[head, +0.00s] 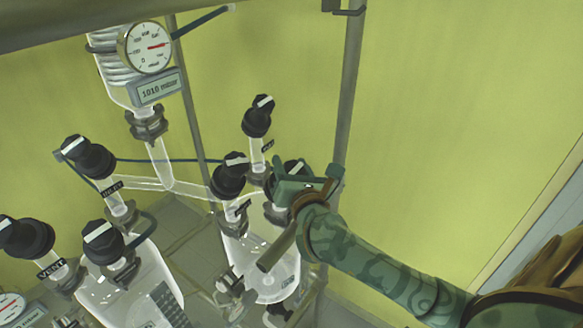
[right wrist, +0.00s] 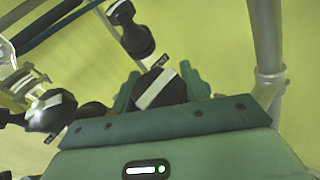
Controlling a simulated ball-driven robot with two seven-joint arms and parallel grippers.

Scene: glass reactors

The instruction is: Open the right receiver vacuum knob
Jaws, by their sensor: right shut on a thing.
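The right receiver (head: 262,262) is a clear glass vessel with several black knobs on top, each with a white stripe. My right gripper (head: 299,178) is shut on the rightmost black knob (head: 293,167), whose white stripe shows between the fingers. In the right wrist view this knob (right wrist: 160,90) sits between the two green fingers, its stripe slanting up to the right. A small label beside it is too small to read. The fingers and palm hide part of the knob and its neck. My left gripper is not in view.
Other knobs stand close to the gripper: a taller one (head: 257,116) behind and one (head: 230,175) to the left. A metal post (head: 345,110) rises just right. The left receiver (head: 135,285) and a dial gauge (head: 146,48), display reading 1010 mbar, are at left.

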